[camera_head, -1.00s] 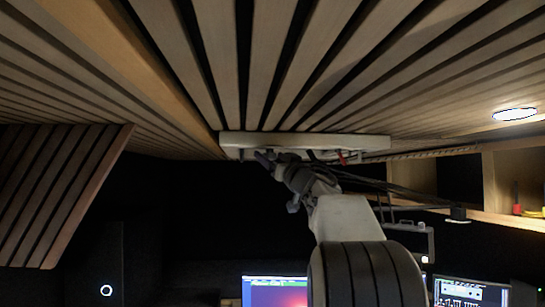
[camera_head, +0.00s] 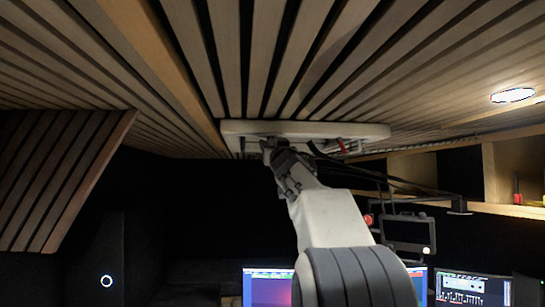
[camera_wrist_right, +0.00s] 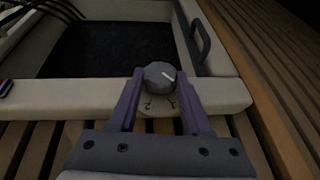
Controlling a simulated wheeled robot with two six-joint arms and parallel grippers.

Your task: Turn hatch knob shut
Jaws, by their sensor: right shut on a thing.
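The hatch is a pale rectangular frame (camera_head: 350,130) on the slatted ceiling in the head view. In the right wrist view its cream frame (camera_wrist_right: 60,97) surrounds a dark panel (camera_wrist_right: 110,50). The hatch knob (camera_wrist_right: 159,77) is a round grey knob on the frame's near edge, with a white pointer line slanting to the lower right. A small plate with dark marks sits below it. My right gripper (camera_wrist_right: 160,80) has its purple fingers on both sides of the knob, shut on it. In the head view the right gripper (camera_head: 268,147) reaches the frame's left part; the knob is hidden there. My left gripper is not in view.
A dark handle (camera_wrist_right: 198,38) is on the hatch frame's right side in the wrist view. A ceiling lamp (camera_head: 513,95) is at right. A small monitor (camera_head: 409,233) and a wooden shelf (camera_head: 500,210) are right of my arm. Screens (camera_head: 470,292) stand below.

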